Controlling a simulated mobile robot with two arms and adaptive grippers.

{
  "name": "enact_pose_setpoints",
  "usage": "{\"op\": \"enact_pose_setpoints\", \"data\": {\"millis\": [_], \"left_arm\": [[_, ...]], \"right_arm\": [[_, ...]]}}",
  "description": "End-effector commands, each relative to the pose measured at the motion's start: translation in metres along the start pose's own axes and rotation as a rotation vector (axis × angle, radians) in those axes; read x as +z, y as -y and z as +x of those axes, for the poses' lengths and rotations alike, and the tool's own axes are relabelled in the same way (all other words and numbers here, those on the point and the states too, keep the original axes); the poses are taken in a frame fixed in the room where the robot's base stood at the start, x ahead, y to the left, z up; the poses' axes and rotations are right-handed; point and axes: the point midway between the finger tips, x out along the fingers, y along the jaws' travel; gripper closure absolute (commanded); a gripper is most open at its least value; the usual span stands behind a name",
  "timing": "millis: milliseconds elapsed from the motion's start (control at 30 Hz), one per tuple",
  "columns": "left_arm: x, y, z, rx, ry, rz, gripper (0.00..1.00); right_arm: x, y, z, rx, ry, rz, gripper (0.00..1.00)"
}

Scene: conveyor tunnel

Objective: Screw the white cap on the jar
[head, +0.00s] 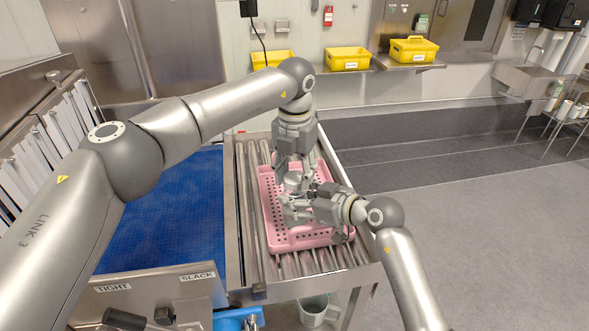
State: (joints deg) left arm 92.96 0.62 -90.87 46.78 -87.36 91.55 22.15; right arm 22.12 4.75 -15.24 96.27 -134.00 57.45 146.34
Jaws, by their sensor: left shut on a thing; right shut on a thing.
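A small pale object (293,184) shows between my two grippers over the pink perforated tray (270,239). It seems to be the jar with the white cap at its top, but the fingers hide most of both and I cannot see how the cap sits. My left gripper (293,174) points down from above and is shut at the top of it, seemingly on the cap. My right gripper (288,207) reaches in from the lower right, lies nearly level and is shut lower down, seemingly on the jar.
The tray rests on a roller conveyor (247,210) with metal side rails. A blue belt (170,235) lies to the left. Yellow bins (347,59) stand on a back shelf. A grey bucket (318,310) is below the conveyor. The floor on the right is clear.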

Motion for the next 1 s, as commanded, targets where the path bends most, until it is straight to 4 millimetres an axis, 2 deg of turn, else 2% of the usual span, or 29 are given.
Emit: {"op": "enact_pose_setpoints", "data": {"millis": [467, 1000], "left_arm": [[0.0, 0.0, 0.0, 0.0, 0.0, 0.0, 0.66], [0.0, 0.0, 0.01, 0.0, 0.0, 0.0, 0.66]], "right_arm": [[0.0, 0.0, 0.0, 0.0, 0.001, 0.0, 0.92], [0.001, 0.0, 0.0, 0.0, 0.001, 0.001, 0.92]]}}
